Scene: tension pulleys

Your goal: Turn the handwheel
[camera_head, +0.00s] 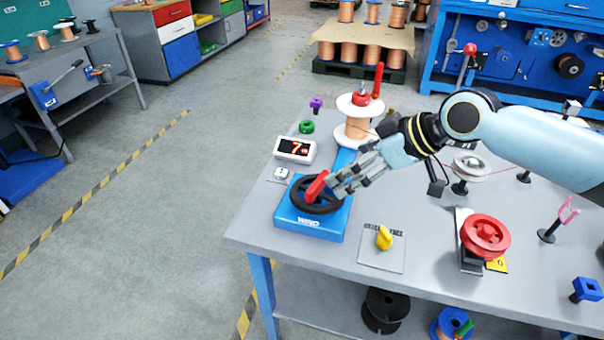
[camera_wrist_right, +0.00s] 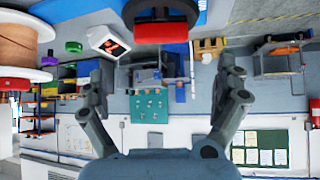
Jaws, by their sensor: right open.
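The black handwheel (camera_head: 317,205) with a red handle (camera_head: 316,186) sits on a blue base (camera_head: 312,226) at the left end of the grey workbench. My right gripper (camera_head: 342,184) reaches in from the right, its fingers just beside the red handle and over the wheel's right side. In the right wrist view its fingers (camera_wrist_right: 164,82) are spread with nothing between them. There the red handle (camera_wrist_right: 160,33) and part of the black wheel (camera_wrist_right: 160,9) show at the top, beyond the fingertips. Whether a finger touches the handle I cannot tell. My left gripper is out of view.
A display reading 7 (camera_head: 294,150) and a copper spool (camera_head: 356,128) stand behind the wheel. A yellow knob on a plate (camera_head: 384,238) and a red pulley (camera_head: 485,237) lie to the right. The bench's left edge is close to the base.

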